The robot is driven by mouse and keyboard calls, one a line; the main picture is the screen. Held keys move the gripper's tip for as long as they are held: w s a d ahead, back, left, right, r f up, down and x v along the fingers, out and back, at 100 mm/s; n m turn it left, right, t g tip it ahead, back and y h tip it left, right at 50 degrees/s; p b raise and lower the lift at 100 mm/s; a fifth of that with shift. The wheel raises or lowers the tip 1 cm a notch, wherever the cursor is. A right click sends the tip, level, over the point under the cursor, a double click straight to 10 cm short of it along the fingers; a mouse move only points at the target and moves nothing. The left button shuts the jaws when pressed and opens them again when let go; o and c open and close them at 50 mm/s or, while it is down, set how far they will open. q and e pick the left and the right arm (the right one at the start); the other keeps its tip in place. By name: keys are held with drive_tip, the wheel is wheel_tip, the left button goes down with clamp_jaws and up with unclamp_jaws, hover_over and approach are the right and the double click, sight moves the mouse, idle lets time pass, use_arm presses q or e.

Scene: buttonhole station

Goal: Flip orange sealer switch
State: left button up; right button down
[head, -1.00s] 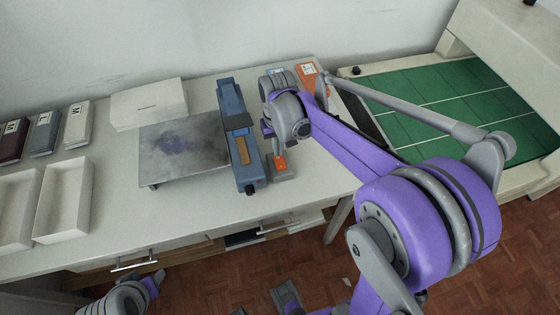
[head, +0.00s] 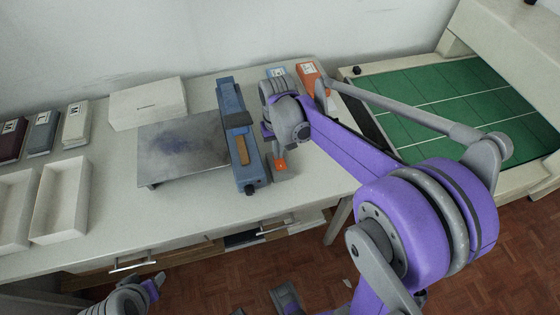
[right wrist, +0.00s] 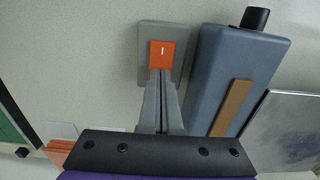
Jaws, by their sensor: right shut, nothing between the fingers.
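The orange switch (head: 280,166) sits on a small grey box (head: 283,175) at the table's front, right of the long blue sealer (head: 239,140). In the right wrist view, the switch (right wrist: 162,50) shows a white mark on its face, and the blue sealer (right wrist: 240,75) lies beside it. I cannot tell which way the switch is tipped. My right gripper (head: 279,156) is shut and empty. Its fingertips (right wrist: 161,73) overlap the near edge of the switch in the right wrist view; contact is unclear. Part of my left gripper (head: 154,282) shows low at left, its fingers unclear.
A metal plate (head: 180,150) stands left of the sealer, with a white box (head: 148,103) behind it. Orange (head: 308,74) and blue-white boxes stand behind my right wrist. A green gridded surface (head: 440,105) lies at right. White trays (head: 61,200) are at left.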

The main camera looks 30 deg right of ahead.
drive_tip(key=shift+r+p, duration=2.25)
drive_tip(key=shift+r, duration=1.25)
drive_tip(key=s+a+f+n+t, duration=0.1)
drive_tip(key=s+a+t, duration=0.4)
drive_tip(key=s, duration=1)
drive_tip(key=shift+s+a+n, duration=0.3)
drive_tip(key=shift+a+n, duration=0.5)
drive_tip(key=shift+a, duration=0.1)
drive_tip(key=shift+f, duration=0.1)
